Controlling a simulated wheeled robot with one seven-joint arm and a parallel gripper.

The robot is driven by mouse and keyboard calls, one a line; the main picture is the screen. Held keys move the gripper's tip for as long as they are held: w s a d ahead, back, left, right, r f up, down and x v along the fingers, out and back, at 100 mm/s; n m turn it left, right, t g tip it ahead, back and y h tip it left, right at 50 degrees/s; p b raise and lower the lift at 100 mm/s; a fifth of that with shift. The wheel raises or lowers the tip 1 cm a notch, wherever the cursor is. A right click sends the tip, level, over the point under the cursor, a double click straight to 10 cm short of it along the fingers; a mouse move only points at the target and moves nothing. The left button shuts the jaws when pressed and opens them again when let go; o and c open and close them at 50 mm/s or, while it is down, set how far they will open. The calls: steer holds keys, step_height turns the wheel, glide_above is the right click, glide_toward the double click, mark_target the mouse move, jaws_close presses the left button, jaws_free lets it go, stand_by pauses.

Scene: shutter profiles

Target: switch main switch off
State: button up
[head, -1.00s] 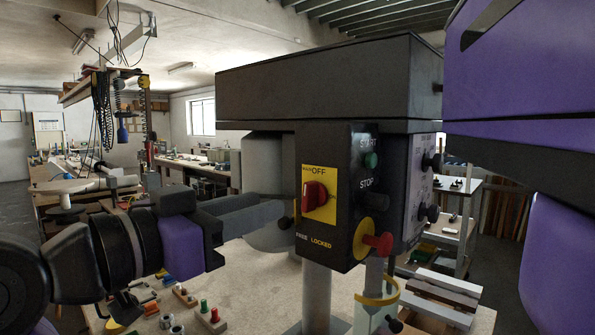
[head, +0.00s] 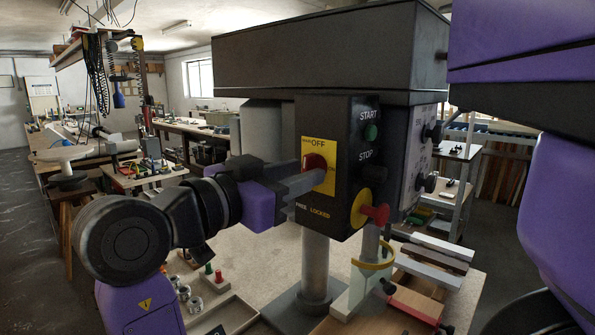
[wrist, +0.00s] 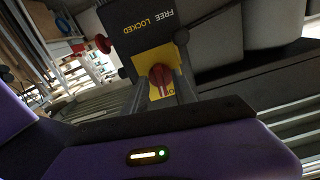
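The main switch is a red rotary knob (head: 313,160) on a yellow plate (head: 327,147) marked OFF, on the black front of the drill press control box. My gripper (head: 318,180) reaches in from the left, its fingertips in front of the plate and covering the knob's lower part. In the wrist view, which is upside down, the red knob (wrist: 161,76) stands between the two fingers of my gripper (wrist: 163,88). The fingers look open, one on each side, with yellow plate showing beside the knob. Whether either finger touches it cannot be told.
A green START button (head: 370,132) and a dark STOP button (head: 374,174) sit right of the switch. Below is a red knob (head: 376,214) on a yellow base, beside FREE LOCKED lettering. The press column (head: 315,262) stands under the box. Wooden blocks lie at right.

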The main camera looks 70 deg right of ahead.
jaws_close()
steer(key=shift+n, duration=0.8)
jaws_free()
steer(key=b+v, duration=0.2)
steer(key=v, duration=0.6)
steer(key=shift+b, duration=0.3)
